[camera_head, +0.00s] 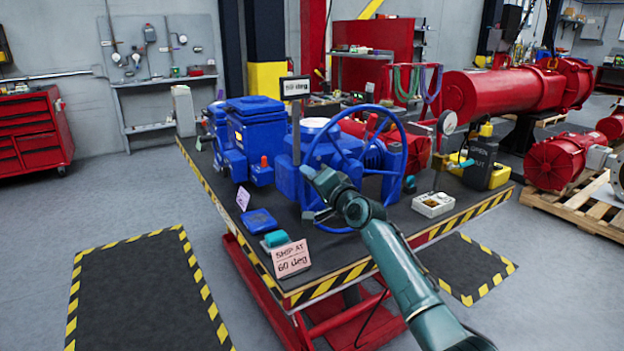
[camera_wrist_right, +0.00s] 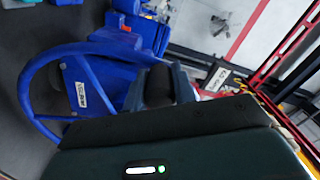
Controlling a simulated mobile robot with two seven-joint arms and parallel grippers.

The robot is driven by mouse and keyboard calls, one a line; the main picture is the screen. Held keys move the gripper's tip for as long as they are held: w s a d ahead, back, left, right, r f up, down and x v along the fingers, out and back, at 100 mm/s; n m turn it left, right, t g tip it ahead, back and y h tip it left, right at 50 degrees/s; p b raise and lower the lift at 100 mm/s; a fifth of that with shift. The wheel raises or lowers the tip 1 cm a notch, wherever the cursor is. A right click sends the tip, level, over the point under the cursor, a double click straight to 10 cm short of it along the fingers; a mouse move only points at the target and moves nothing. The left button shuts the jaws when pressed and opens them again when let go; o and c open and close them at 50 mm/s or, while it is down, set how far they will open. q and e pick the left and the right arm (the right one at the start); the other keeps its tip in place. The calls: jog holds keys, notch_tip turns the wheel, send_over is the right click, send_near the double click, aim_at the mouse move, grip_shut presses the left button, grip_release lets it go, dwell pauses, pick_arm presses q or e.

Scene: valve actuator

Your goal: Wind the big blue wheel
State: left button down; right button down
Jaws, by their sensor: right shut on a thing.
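The big blue wheel (camera_head: 344,147) stands upright on the front of the blue valve actuator (camera_head: 255,125) on the table. My right arm comes in from the lower right. My right gripper (camera_head: 310,174) is at the wheel's left lower rim and is shut on it. In the right wrist view the wheel's rim (camera_wrist_right: 30,85) curves at the left and runs to the gripper (camera_wrist_right: 165,85). The exact contact is hidden behind the gripper. A sign reading "60 deg" (camera_head: 295,87) stands above the actuator. My left gripper is not in view.
The table (camera_head: 345,262) has a black top with a yellow-striped edge. A card reading "SHIP AT 60 deg" (camera_head: 291,258), a blue box (camera_head: 258,221) and a white tray (camera_head: 433,204) lie near the front.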

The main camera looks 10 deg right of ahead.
jog(key=c, duration=1.1)
grip_release()
jog(key=shift+c, duration=0.2)
jog(key=v, duration=1.3)
jog(key=shift+s, duration=0.1)
jog(key=s+a+f+n+g+h, duration=0.1)
jog(key=s+f+n+g, duration=0.1)
jog(key=s+f, duration=0.6)
jog(key=s+a+f+n+g+h, duration=0.1)
jog(key=s+f+n, duration=0.25)
jog(key=f, duration=0.85)
jog(key=s+a+f+n+g, duration=0.1)
jog(key=s+f, duration=0.3)
jog(key=s, duration=0.3)
jog(key=s+a+f+n+g, duration=0.1)
jog(key=s+f+n, duration=0.1)
jog(key=s+f, duration=0.2)
jog(key=s+a+f+n+g, duration=0.1)
jog(key=s+f, duration=0.3)
jog(key=s, duration=0.6)
jog(key=shift+a+n+h, duration=0.2)
jog(key=shift+n+h, duration=0.2)
jog(key=shift+n, duration=0.35)
jog(key=shift+s, duration=0.15)
